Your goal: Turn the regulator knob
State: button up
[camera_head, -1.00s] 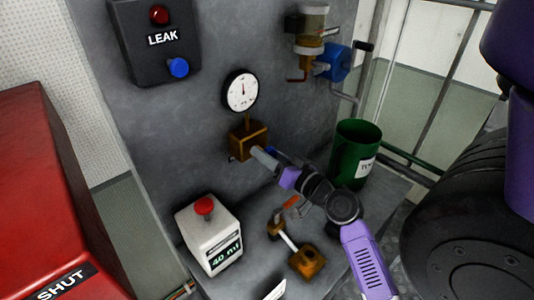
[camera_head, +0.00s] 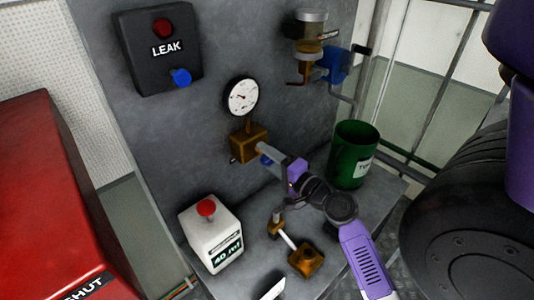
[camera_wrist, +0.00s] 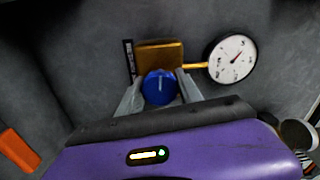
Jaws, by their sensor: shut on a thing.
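The regulator is a brass block (camera_head: 249,145) on the grey panel, with a round white gauge (camera_head: 241,97) on a stem above it. Its blue regulator knob (camera_wrist: 159,87) sits between my gripper's fingers in the wrist view; a bit of it also shows in the head view (camera_head: 266,160). My gripper (camera_head: 268,153) reaches the knob from the lower right, shut on it. In the wrist view a pale mark runs along the knob's face. The gauge (camera_wrist: 232,59) stands right of the brass block (camera_wrist: 160,55) there.
A black LEAK box (camera_head: 158,47) hangs upper left. A white box with a red button (camera_head: 211,235) and a brass valve (camera_head: 305,259) stand below. A green bin (camera_head: 354,154) is right of my wrist. A red cabinet (camera_head: 45,190) and black tyre (camera_head: 470,190) flank the panel.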

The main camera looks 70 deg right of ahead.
jog(key=shift+f+m+p, duration=0.1)
jog(key=shift+m+p, duration=0.35)
jog(key=shift+m, duration=0.95)
jog(key=o, duration=1.4)
jog(key=shift+c, duration=0.2)
jog(key=shift+s, duration=0.1)
